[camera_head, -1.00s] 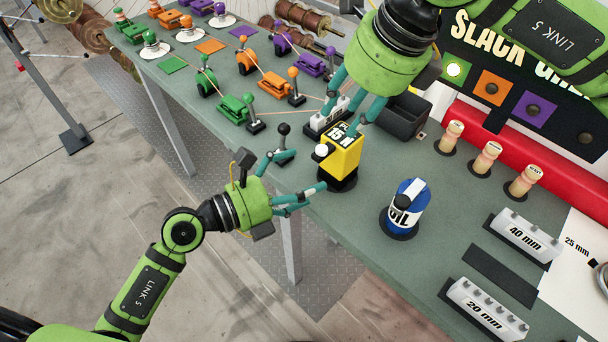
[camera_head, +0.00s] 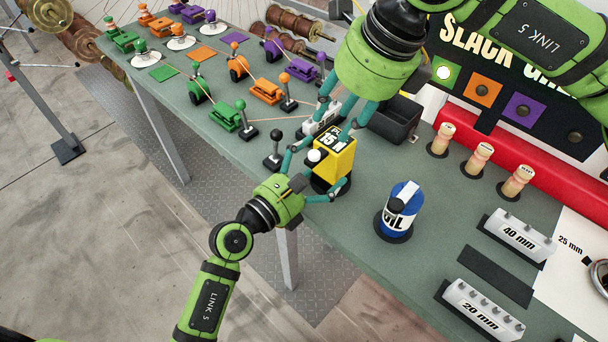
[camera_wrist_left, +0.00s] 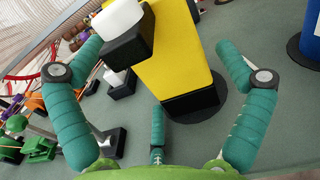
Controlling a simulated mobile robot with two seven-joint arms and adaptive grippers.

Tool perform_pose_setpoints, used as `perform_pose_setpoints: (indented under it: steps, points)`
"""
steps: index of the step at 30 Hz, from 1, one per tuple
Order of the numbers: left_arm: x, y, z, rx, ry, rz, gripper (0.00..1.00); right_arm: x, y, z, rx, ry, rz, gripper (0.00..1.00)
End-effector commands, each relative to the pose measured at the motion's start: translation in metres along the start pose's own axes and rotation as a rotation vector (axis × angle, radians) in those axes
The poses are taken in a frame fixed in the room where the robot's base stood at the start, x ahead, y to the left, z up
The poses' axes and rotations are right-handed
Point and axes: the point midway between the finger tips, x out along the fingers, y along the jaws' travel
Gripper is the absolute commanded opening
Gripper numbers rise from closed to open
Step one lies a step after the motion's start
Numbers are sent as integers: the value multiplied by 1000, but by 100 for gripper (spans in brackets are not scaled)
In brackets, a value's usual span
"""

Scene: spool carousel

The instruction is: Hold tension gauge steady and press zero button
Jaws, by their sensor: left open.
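The tension gauge is a yellow box (camera_head: 342,158) on a black base near the table's front edge, upright. Its white round button (camera_head: 313,156) sticks out on the side facing my left arm; the gauge (camera_wrist_left: 182,50) and button (camera_wrist_left: 120,20) also show in the left wrist view. My left gripper (camera_head: 317,178) is open, its teal fingers spread on either side of the gauge's front, with a visible gap in the wrist view. My right gripper (camera_head: 343,115) reaches down from above, fingers at the gauge's top and back; its grip is partly hidden.
A blue oil can (camera_head: 398,208) stands right of the gauge. A white block (camera_head: 318,118) and a dark bin (camera_head: 395,122) lie behind it. A black-knobbed lever (camera_head: 275,150) stands close to its left. Wooden pegs (camera_head: 478,158) stand farther right.

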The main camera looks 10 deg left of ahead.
Motion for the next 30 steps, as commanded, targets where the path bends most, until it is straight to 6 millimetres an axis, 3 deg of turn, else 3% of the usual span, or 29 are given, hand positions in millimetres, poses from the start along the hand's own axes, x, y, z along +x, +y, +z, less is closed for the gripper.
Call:
perform_pose_setpoints:
  steps: [5, 14, 18, 19, 21, 24, 30]
  points:
    - [15, 0, 0, 0, 0, 0, 100, 0, 0, 0, 0, 0, 0, 39]
    - [16, 0, 0, 0, 1, 0, 100, 0, 0, 0, 0, 0, 0, 39]
    - [16, 0, 0, 0, 1, 0, 44, 0, 0, 0, 0, 0, 0, 39]
    - [16, 0, 0, 0, 1, 0, 37, 0, 0, 0, 0, 0, 0, 39]
    - [16, 0, 0, 0, 1, 0, 37, 0, 0, 0, 0, 0, 0, 39]
    - [16, 0, 0, 0, 1, 0, 37, 0, 0, 0, 0, 0, 0, 0]
    - [16, 0, 0, 0, 2, 0, 37, 0, 0, 0, 0, 0, 0, 0]
